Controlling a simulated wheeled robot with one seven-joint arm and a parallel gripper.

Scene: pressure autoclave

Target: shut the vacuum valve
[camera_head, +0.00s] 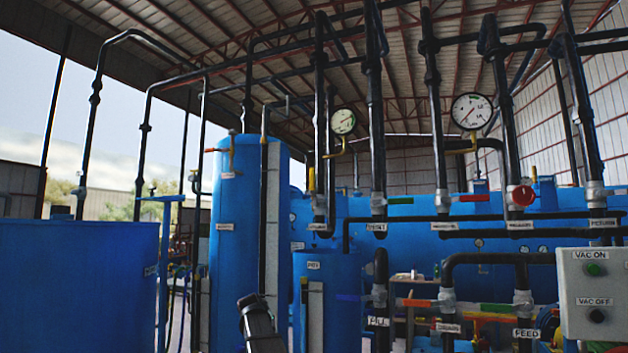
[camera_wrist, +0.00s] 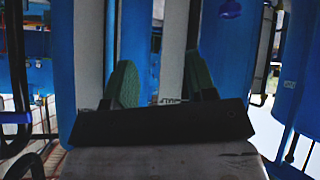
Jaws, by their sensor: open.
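Several pipe valves with coloured handles show in the head view. A red lever handle (camera_head: 474,198) and a green one (camera_head: 400,201) sit on the upper pipes. A round red handle (camera_head: 522,195) is to their right. I cannot tell which is the vacuum valve, as most pipe labels are too small to read. The labels VENT (camera_head: 376,227) and FEED (camera_head: 526,333) can be made out. In the wrist view my gripper (camera_wrist: 163,78) has its two green fingers apart and nothing between them. It faces blue tank surfaces.
A grey box (camera_head: 593,300) with VAC ON and VAC OFF buttons is at the right edge. A tall blue tank (camera_head: 234,250) and a smaller blue cylinder (camera_head: 312,270) stand near my arm (camera_head: 258,322). Another blue tank (camera_head: 78,285) is at left. Black pipes crowd the middle and right.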

